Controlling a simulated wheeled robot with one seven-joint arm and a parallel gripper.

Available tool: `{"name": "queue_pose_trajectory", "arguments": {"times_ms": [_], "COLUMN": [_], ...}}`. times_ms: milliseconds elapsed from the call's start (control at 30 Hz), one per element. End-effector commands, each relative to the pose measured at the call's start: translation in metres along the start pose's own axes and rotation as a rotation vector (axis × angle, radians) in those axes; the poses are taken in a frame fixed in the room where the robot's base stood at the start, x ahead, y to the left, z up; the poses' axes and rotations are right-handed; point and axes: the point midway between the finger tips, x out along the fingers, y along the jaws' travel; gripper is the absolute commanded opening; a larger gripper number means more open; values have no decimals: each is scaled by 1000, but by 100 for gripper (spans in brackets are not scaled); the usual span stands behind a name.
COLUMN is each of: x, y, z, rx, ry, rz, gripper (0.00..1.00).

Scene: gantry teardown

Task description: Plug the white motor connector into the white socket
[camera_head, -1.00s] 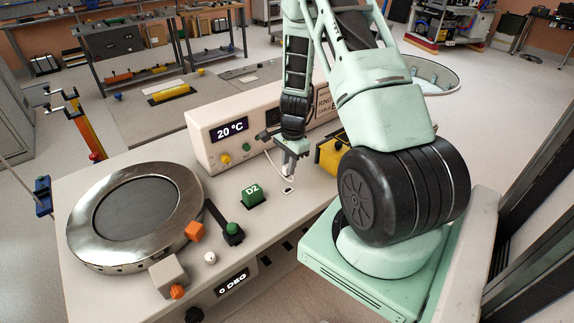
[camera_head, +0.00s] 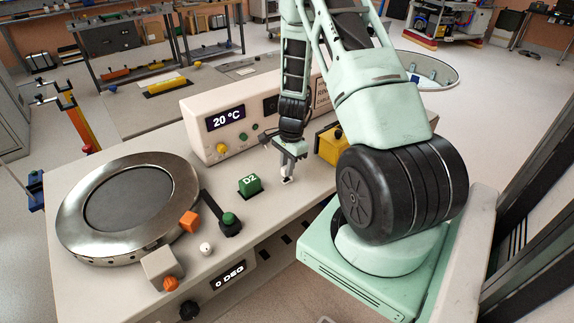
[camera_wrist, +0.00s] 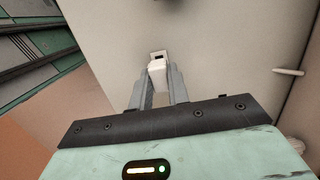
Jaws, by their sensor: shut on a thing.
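My gripper (camera_head: 287,168) is shut on the white motor connector (camera_wrist: 157,70) and points down at the bench top. In the wrist view the connector sits between the two grey fingers (camera_wrist: 158,85). The white socket (camera_wrist: 159,55), with a dark opening, shows just beyond the connector's tip. In the head view the socket (camera_head: 287,181) is a small light patch directly below the fingertips. The connector's tip is very close to the socket; I cannot tell whether it touches or has entered it.
A green D2 block (camera_head: 250,185) stands left of my gripper, and a yellow block (camera_head: 330,146) stands to its right. The control box (camera_head: 215,140) with its display stands behind. A round metal plate (camera_head: 80,232) lies at the bench's left.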

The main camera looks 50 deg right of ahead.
Motion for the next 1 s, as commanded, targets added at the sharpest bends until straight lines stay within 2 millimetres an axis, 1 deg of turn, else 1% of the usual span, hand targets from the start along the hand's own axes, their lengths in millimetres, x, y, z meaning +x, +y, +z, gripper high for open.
{"name": "queue_pose_trajectory", "arguments": {"times_ms": [67, 633, 1000], "x": [3, 4, 12], "y": [0, 0, 0], "z": [0, 0, -1], "rx": [0, 0, 0], "ry": [0, 0, 0], "rz": [0, 0, 1], "gripper": [0, 0, 0]}}
